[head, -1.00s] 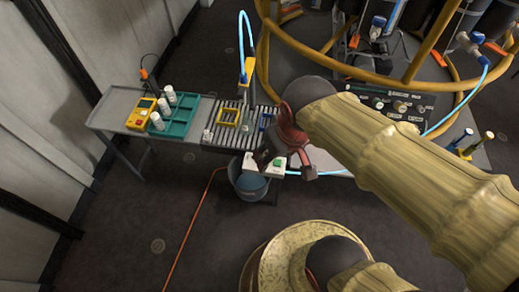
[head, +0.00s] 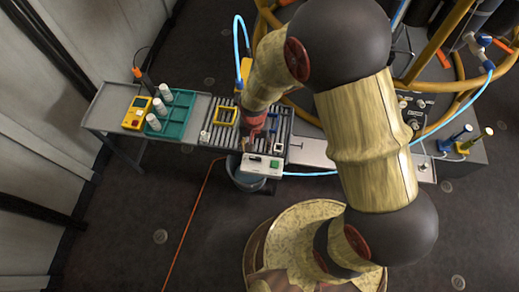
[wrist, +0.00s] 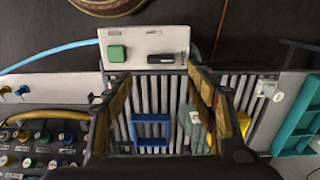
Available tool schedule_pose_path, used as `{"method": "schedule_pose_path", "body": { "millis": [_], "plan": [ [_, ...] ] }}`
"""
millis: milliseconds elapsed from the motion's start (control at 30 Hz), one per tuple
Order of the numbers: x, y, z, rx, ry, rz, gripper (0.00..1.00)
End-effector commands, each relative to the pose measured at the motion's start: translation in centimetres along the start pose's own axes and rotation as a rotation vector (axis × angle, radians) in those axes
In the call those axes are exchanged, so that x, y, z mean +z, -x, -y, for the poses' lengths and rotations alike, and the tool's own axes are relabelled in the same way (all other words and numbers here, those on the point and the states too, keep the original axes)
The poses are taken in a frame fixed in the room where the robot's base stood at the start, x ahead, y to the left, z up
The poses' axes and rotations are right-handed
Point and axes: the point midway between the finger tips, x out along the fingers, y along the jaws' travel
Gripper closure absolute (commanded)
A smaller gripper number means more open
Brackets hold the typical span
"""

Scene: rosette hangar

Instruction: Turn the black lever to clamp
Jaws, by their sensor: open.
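A white control box (wrist: 140,43) sits at the edge of the slatted rack (wrist: 175,95) in the wrist view, with a green button (wrist: 117,53) on its left. A black lever (wrist: 162,59) lies roughly crosswise on the box, right of the button. The box also shows in the head view (head: 262,170). My gripper (wrist: 152,88) is open and empty over the slats, its fingers spread to either side. The lever is apart from the fingers, beyond their tips in the picture. In the head view my arm hides most of the gripper.
A blue frame (wrist: 152,130) stands on the slats between the fingers, and a yellow piece (wrist: 224,128) is by the right finger. A teal tray (head: 172,120) with white bottles and a yellow meter (head: 137,113) stand left.

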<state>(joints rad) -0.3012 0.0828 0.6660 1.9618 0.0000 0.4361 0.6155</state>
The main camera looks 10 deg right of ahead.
Motion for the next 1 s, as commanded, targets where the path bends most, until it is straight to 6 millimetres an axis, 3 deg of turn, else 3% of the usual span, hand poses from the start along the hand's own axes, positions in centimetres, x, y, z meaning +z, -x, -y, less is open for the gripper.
{"method": "schedule_pose_path", "body": {
  "millis": [267,700,1000],
  "plan": [
    [-0.1,-1.4,0.0,-0.002,-0.036,-0.003,0.44],
    [-0.1,-7.5,0.0,-0.002,-0.034,-0.003,0.44],
    [-0.1,-7.8,0.1,-0.003,-0.034,-0.005,0.44]
  ]
}}
